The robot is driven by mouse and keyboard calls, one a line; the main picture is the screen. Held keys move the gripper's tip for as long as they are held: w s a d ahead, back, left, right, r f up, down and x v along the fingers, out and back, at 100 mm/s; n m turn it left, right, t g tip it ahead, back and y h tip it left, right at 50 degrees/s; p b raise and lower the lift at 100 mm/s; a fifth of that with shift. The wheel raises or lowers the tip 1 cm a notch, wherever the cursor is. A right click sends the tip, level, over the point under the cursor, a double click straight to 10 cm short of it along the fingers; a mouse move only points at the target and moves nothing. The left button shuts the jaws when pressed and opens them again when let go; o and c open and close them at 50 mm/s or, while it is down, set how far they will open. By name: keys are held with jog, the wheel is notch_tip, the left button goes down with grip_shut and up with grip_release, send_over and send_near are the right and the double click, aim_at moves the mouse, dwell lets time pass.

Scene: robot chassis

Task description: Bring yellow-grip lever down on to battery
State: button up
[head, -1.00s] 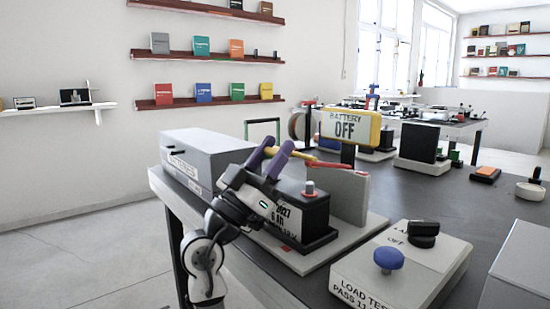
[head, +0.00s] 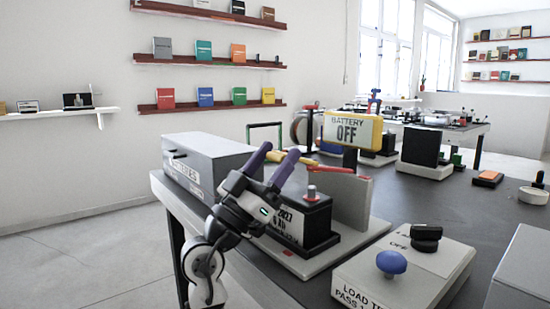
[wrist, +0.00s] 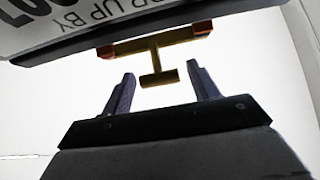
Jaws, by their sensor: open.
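The lever's yellow grip (head: 295,158) sits behind my fingertips in the head view, on a red arm (head: 332,167) above the battery. In the wrist view the lever shows as a yellow T-shaped piece (wrist: 155,58) with red ends; its small lower bar lies between and just past my fingertips. My gripper (head: 273,159) has purple fingers and is open and empty; in the wrist view a gap shows on each side of the bar (wrist: 161,86).
A yellow-framed sign (head: 352,130) reads BATTERY OFF behind the upright pale panel (head: 352,203). A grey box (head: 215,160) is left of my gripper. A load tester (head: 400,268) with a blue knob stands at front right. The bench behind it has clear room.

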jog(key=s+a+f, duration=0.2)
jog(key=s+a, duration=0.5)
jog(key=a, duration=0.4)
jog(key=shift+s+a, duration=0.35)
jog(key=shift+r+p, duration=0.25)
jog(key=shift+p, duration=0.3)
jog(key=c, duration=0.4)
jog(key=shift+w+d+r+y+p, duration=0.15)
jog(key=shift+r+y+p, duration=0.2)
jog(key=shift+p, duration=0.25)
jog(key=shift+c, duration=1)
jog(key=r+p, duration=0.1)
jog(key=p, duration=0.2)
jog(key=w+d+r+y+p, duration=0.1)
jog(key=p, duration=0.2)
jog(key=shift+w+d+r, duration=0.1)
jog(key=shift+r, duration=0.2)
grip_shut()
notch_tip(320, 180, up, 6)
jog(key=w+d+g+y+p, duration=0.1)
jog(key=g+y+p, duration=0.4)
jog(key=p, duration=2)
jog(key=shift+d+f+y+p, duration=0.2)
jog(key=shift+d+y+p, duration=0.2)
jog(key=shift+d+y, duration=0.4)
